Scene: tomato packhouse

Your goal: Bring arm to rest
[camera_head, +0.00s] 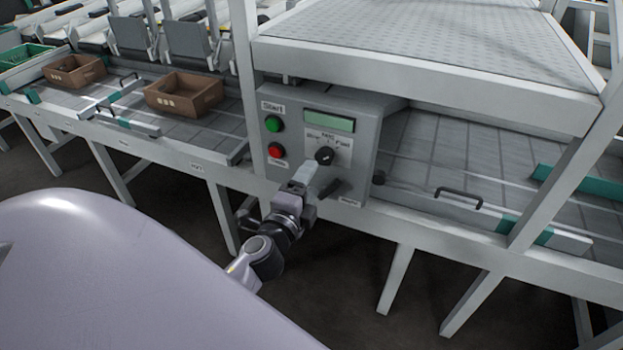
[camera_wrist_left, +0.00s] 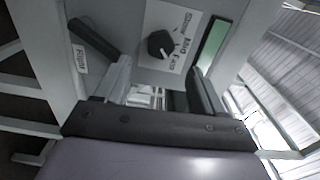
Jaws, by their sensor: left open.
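My left gripper (camera_head: 312,182) is in front of the grey control box (camera_head: 366,130), below its dial. In the left wrist view the two fingers of my left gripper (camera_wrist_left: 158,88) stand apart with nothing held between them. The black knob (camera_wrist_left: 160,43) of the slow-to-fast dial shows beyond the fingertips, apart from them. The knob (camera_head: 324,155) also shows in the head view just above the gripper. A black lever (camera_wrist_left: 92,38) with a small label is close to the left finger in the wrist view. My right gripper is in neither view.
The box carries a green start button (camera_head: 273,124), a red button (camera_head: 276,150) and a display (camera_head: 330,122). Two brown crates (camera_head: 184,94) (camera_head: 75,70) stand on the bench to the left. A white frame post (camera_head: 246,80) rises beside the box. Open floor lies in front.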

